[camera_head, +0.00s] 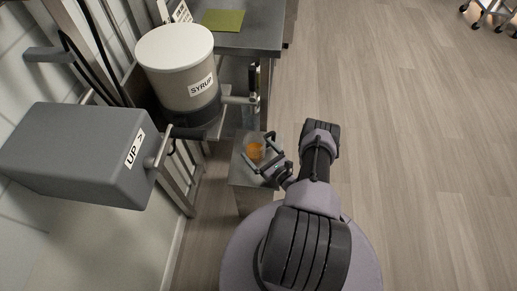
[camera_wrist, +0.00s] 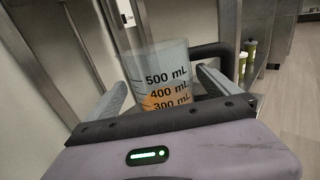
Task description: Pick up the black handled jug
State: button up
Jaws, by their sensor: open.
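The jug (camera_head: 254,151) is clear, with orange liquid in its lower part, and stands on a small grey stand. In the wrist view the jug (camera_wrist: 165,72) shows black volume marks, and its black handle (camera_wrist: 212,53) points to the right. My gripper (camera_head: 260,151) is open, with one finger on each side of the jug. In the wrist view the two fingers flank the jug's lower part. I cannot tell whether either finger touches it. The jug's base is hidden behind the gripper body.
The grey stand (camera_head: 242,177) is narrow. A white syrup tank (camera_head: 178,62) and a grey box marked UP (camera_head: 80,150) rise at the left. A counter (camera_head: 262,32) with a green mat (camera_head: 222,20) is behind. Open wood floor (camera_head: 400,130) lies to the right.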

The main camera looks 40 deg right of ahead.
aim_at(249, 133)
jog(key=w+b, duration=0.1)
jog(key=w, duration=0.2)
jog(key=w+b, duration=0.1)
jog(key=shift+w+d+f+b, duration=0.2)
jog(key=shift+w+d+b, duration=0.1)
jog(key=shift+w+b, duration=0.1)
jog(key=shift+w+r, duration=0.2)
jog(key=shift+w, duration=0.15)
jog(key=c, duration=1.8)
jog(key=shift+r+p, duration=0.25)
jog(key=shift+p, duration=0.05)
notch_tip(249, 133, up, 4)
jog(key=p, duration=0.2)
jog(key=shift+d+f+p, duration=0.1)
jog(key=shift+f+p, duration=0.05)
jog(key=shift+p, duration=0.15)
jog(key=s+a+p, duration=0.2)
jog(key=s+a, duration=0.1)
jog(key=s, duration=0.4)
jog(key=s+a+p, duration=0.3)
jog(key=s, duration=0.5)
jog(key=shift+a+r+p, duration=0.15)
jog(key=shift+r+p, duration=0.2)
jog(key=shift+r, duration=0.1)
jog(key=o, duration=1.3)
jog(key=shift+w, duration=0.1)
jog(key=c, duration=1.5)
